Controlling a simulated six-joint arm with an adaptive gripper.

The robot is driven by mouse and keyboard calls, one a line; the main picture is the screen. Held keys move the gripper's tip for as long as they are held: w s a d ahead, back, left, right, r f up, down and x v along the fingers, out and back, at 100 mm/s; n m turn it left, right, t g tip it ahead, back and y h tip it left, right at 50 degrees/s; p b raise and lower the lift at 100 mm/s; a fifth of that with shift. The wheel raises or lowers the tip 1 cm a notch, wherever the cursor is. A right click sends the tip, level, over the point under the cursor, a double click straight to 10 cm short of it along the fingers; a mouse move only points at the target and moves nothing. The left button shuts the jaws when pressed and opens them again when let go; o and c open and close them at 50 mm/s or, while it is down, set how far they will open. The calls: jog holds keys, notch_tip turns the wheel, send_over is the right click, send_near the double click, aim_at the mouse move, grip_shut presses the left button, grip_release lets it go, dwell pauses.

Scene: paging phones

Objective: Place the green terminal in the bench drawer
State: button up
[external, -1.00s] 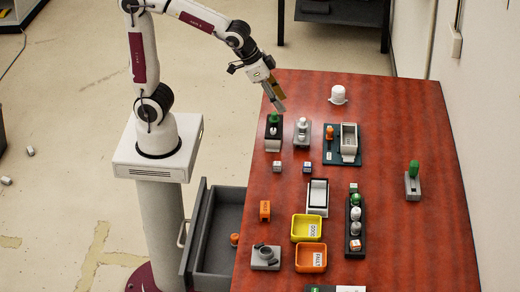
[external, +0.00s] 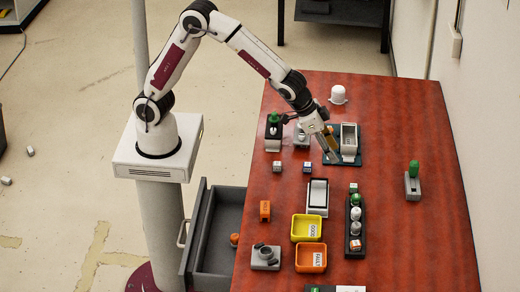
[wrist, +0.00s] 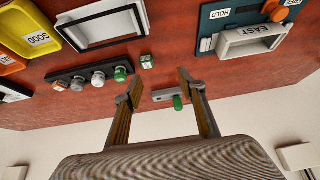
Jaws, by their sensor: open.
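Several green pieces show, and I cannot tell for sure which is the terminal. An upright green piece (external: 414,168) stands in a grey holder (external: 412,187) at the right of the table; it also shows beyond my fingers in the wrist view (wrist: 178,103). A green-topped piece (external: 274,118) stands in a dark holder at the table's left side. My gripper (external: 331,151) is open and empty, above the table by the dark blue tray. The bench drawer (external: 216,232) is pulled out on the left, with an orange piece (external: 234,239) inside.
The dark blue tray (external: 328,153) bears a grey bin (external: 348,140) and an orange piece. The black rack (external: 355,242), yellow GOOD bin (external: 307,228), orange FAULT bin (external: 311,258) and a framed grey tray (external: 317,196) stand nearer the front. The table's right side is mostly clear.

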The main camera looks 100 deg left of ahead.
send_near(353, 186)
jog(key=f, duration=0.2)
jog(key=shift+w+a+r, duration=0.15)
jog(key=shift+a+r, duration=0.05)
jog(key=shift+r, duration=0.05)
jog(key=shift+x, duration=1.25)
jog(key=shift+x, duration=2.65)
jog(key=shift+w+d+r, duration=0.1)
jog(key=shift+w+d, duration=0.05)
jog(key=shift+d, duration=0.05)
jog(key=c, duration=1.1)
jog(key=shift+c, duration=0.2)
